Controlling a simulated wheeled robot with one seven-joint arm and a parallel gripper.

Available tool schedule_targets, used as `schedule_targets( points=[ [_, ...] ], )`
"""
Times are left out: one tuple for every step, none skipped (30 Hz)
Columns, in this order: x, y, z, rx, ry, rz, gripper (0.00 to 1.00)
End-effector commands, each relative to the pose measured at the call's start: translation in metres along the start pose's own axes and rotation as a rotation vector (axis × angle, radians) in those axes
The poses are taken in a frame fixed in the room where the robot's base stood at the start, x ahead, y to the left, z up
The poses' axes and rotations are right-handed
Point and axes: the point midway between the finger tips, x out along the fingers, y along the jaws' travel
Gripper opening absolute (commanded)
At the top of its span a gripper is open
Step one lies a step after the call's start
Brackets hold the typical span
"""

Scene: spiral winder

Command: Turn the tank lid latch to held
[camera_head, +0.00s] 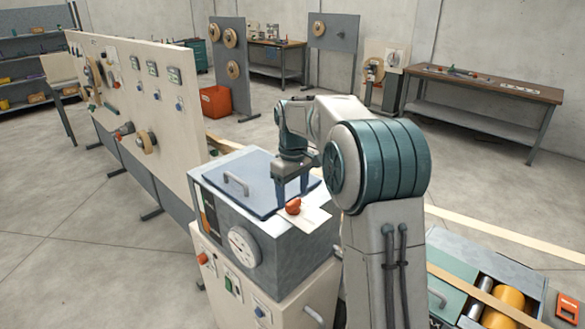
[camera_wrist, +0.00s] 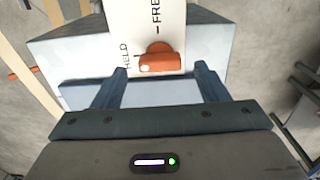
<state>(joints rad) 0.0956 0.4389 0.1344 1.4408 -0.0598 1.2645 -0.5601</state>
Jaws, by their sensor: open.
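The tank lid latch (camera_head: 293,206) is a small orange-red knob on a white label plate on the tank top, beside the blue-grey lid (camera_head: 255,180). In the wrist view the latch (camera_wrist: 160,62) shows a round base and a thick bar lying across the picture. The plate (camera_wrist: 172,14) reads HELD to the left of the latch and FREE above it. I cannot tell which mark the bar points to. My gripper (camera_head: 291,197) points down just over the latch. In the wrist view my gripper (camera_wrist: 162,69) is open, with a finger on each side of the latch and gaps on both sides.
The tank (camera_head: 285,245) carries a round dial (camera_head: 243,246) on its front. The lid has a raised handle (camera_head: 236,183) left of my gripper. A tall panel (camera_head: 135,100) with knobs stands behind at left. A machine with an orange roller (camera_head: 505,303) stands at lower right.

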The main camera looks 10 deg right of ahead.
Motion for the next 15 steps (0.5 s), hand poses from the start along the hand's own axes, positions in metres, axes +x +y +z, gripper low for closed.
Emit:
schedule_targets(
  points=[
    [-0.011, 0.0, -0.001, -0.001, 0.005, 0.003, 0.67],
    [-0.018, 0.0, -0.001, -0.001, 0.005, 0.003, 0.67],
    [-0.028, 0.0, -0.001, -0.001, 0.006, 0.004, 0.67],
    [-0.035, 0.0, -0.001, -0.001, 0.006, 0.004, 0.67],
    [-0.043, 0.0, -0.001, -0.001, 0.006, 0.004, 0.67],
    [-0.053, 0.0, -0.001, -0.002, 0.006, 0.004, 0.67],
    [-0.06, -0.001, -0.001, -0.002, 0.006, 0.003, 0.67],
    [-0.067, -0.001, -0.001, -0.002, 0.006, 0.003, 0.67],
    [-0.075, -0.001, -0.002, -0.002, 0.006, 0.003, 0.67],
    [-0.081, -0.001, -0.001, -0.002, 0.005, 0.003, 0.67],
    [-0.086, -0.001, -0.002, -0.002, 0.005, 0.003, 0.67],
    [-0.093, -0.001, -0.001, -0.003, 0.005, 0.002, 0.67],
    [-0.097, -0.001, -0.001, -0.003, 0.005, 0.002, 0.67],
    [-0.101, -0.001, -0.001, -0.003, 0.004, 0.002, 0.67],
    [-0.105, -0.001, -0.001, -0.003, 0.004, 0.002, 0.67]
  ],
)
